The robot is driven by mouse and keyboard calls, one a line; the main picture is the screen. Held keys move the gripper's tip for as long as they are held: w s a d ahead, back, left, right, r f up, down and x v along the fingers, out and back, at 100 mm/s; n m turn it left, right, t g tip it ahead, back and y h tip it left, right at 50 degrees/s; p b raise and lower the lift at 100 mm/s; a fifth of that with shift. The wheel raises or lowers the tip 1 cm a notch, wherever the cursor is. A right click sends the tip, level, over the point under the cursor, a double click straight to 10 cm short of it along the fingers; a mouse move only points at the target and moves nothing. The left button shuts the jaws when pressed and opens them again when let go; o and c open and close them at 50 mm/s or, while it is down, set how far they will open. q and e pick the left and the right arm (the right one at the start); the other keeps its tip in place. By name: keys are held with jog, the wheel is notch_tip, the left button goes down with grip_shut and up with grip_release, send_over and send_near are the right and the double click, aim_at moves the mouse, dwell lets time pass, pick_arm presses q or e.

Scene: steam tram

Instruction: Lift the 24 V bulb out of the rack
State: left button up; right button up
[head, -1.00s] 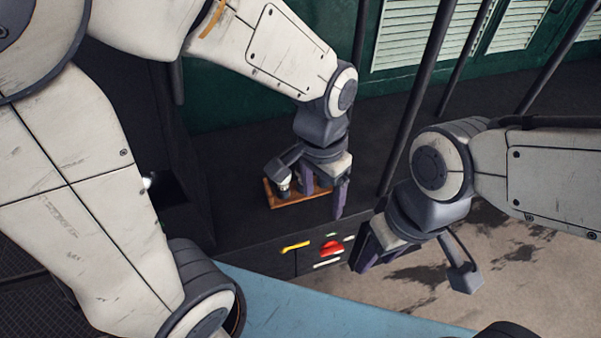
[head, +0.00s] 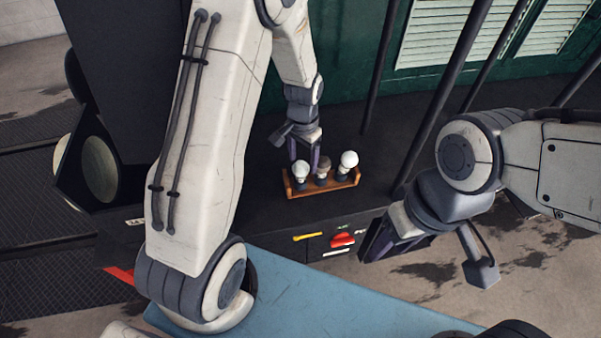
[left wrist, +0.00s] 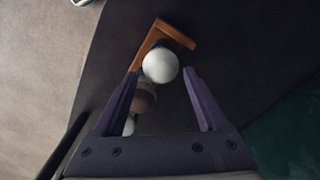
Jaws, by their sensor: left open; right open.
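A wooden rack (head: 325,188) on the dark ledge holds three bulbs in a row. They are a white bulb at the left (head: 301,169), a brownish bulb in the middle (head: 322,166) and a larger white bulb at the right (head: 349,159). I cannot read any voltage marking. My left gripper (head: 304,152) is open and empty, above and behind the left part of the rack. In the left wrist view the end white bulb (left wrist: 160,66) appears between the open fingertips, with the brownish bulb (left wrist: 144,97) nearer. My right gripper (head: 379,244) is open and empty, in front and to the right.
A yellow handle (head: 307,236) and a red knob (head: 342,240) are on the ledge's front face below the rack. Dark poles (head: 447,85) rise at the right. A green wall (head: 347,60) stands behind. A blue surface (head: 300,290) lies in front.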

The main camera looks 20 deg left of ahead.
pick_arm(q)
jog(key=f, duration=0.1)
jog(key=f+p, duration=0.1)
jog(key=f, duration=0.1)
jog(key=shift+s+a+f, duration=0.15)
jog(key=shift+s+a, duration=0.05)
jog(key=shift+s, duration=0.1)
jog(key=shift+f, duration=0.35)
jog(key=c, duration=1.1)
jog(key=shift+r, duration=0.1)
